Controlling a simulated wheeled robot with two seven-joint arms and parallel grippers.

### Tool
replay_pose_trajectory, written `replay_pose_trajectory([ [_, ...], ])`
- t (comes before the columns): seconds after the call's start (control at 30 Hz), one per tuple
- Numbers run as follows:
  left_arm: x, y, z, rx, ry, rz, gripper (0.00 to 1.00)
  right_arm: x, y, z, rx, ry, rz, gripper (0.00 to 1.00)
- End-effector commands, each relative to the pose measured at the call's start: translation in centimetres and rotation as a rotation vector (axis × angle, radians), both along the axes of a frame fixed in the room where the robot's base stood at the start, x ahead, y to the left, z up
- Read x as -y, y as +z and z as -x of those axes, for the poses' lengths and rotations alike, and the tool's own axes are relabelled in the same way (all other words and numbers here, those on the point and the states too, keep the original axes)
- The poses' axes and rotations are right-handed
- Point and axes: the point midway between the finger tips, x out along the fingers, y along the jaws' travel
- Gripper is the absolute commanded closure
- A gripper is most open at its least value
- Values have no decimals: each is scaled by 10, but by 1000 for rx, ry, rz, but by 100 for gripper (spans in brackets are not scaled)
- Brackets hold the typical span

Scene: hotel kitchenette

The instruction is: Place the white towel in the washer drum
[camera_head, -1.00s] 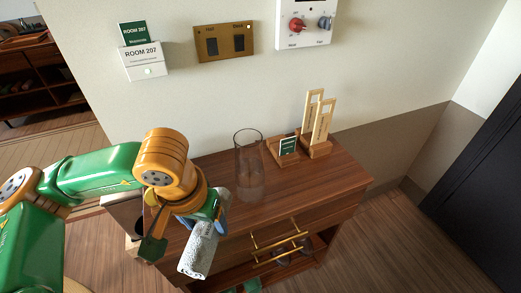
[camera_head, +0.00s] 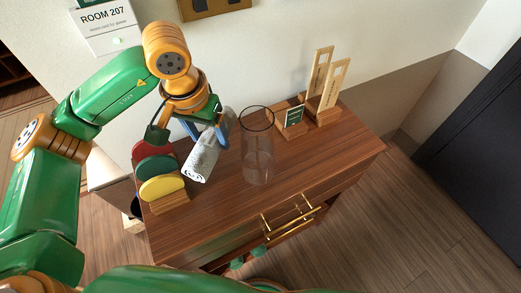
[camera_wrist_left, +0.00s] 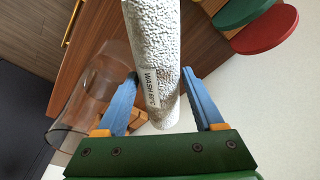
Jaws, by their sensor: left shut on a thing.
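The white towel (camera_head: 202,158) is a rolled, textured bundle. My left gripper (camera_head: 208,128) is shut on it, with blue fingers on either side, and it hangs tilted over the wooden cabinet, left of a clear cylinder. In the left wrist view the towel (camera_wrist_left: 152,50) lies between the fingers, with a printed label on its side. The clear, empty-looking cylinder (camera_head: 257,160) stands upright on the cabinet top, apart from the towel. I see nothing that is plainly a washer drum; I cannot tell whether this cylinder is it. My right gripper is out of view.
The wooden cabinet (camera_head: 225,205) has brass handles (camera_head: 290,214) in front. A rack of coloured discs (camera_head: 160,187) stands at its left end. A small green sign (camera_head: 293,116) and wooden tags (camera_head: 333,84) stand at its back right.

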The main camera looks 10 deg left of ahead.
Motion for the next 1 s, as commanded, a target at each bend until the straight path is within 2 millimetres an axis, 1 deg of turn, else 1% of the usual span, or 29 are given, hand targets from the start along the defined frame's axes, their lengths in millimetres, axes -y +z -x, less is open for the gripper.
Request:
replay_pose_trajectory([
  [0.07,0,-7,-3,-6,-7,0,98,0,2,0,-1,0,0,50],
  [0.2,0,-40,-2,-9,-11,-2,98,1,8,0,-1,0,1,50],
  [0.27,0,-51,-2,-8,-12,-2,98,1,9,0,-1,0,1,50],
  [0.4,0,-81,-2,-8,-10,-1,98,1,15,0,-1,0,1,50],
  [0.5,0,-96,-3,-6,-10,-2,98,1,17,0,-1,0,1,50],
  [0.57,0,-100,-3,-3,-11,-1,98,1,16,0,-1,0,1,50],
  [0.77,0,-100,-4,-2,-11,-1,98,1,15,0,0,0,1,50],
  [0.9,0,-105,-4,-1,-11,-1,98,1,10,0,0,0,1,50],
  [0.93,0,-103,-3,-2,-11,-1,23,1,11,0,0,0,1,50],
  [0.97,0,-103,-4,-2,-11,-1,15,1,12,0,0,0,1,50],
  [1.0,0,-103,-4,-2,-11,-1,4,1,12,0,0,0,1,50],
])
